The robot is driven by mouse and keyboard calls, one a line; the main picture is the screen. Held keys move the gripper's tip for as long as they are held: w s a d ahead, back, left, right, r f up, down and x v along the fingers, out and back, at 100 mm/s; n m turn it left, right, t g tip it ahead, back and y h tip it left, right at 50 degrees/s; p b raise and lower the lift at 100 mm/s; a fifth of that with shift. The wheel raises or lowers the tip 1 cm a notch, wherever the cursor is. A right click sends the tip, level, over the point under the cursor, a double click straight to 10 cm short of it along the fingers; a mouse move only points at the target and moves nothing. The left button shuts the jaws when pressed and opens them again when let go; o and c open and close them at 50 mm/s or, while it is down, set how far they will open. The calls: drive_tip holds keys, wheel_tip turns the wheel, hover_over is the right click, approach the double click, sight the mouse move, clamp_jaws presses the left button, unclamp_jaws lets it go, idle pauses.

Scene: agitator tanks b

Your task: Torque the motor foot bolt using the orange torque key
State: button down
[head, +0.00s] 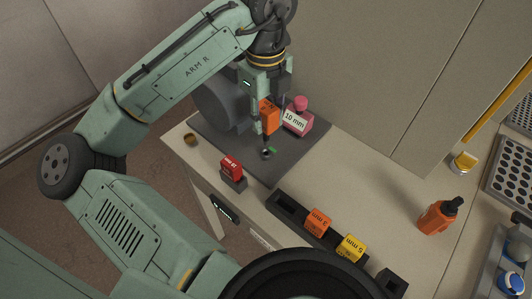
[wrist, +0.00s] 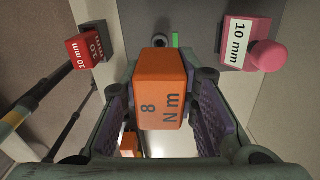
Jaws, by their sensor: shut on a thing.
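My gripper (head: 266,104) is shut on the orange torque key (head: 270,118), a block that reads "8 Nm" in the wrist view (wrist: 161,95). The key's lower shaft points down over a dark grey plate (head: 282,174). A small dark round bolt-like part (head: 266,153) with a green mark (head: 272,150) sits on the plate below the key. It shows beyond the key in the wrist view (wrist: 159,42). I cannot tell whether the key's tip touches it. The dark motor body (head: 222,105) stands behind, partly hidden by my arm.
A pink "10 mm" block with a knob (head: 299,121) stands close right of the key. A red block (head: 231,166) sits in a holder at left. A black rack (head: 289,208) holds another orange block (head: 318,221) and a yellow one (head: 350,247).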

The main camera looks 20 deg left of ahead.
drive_tip(key=shift+r, duration=1.3)
drive_tip(key=n, duration=0.6)
drive_tip(key=n, duration=0.6)
drive_tip(key=shift+s, duration=0.1)
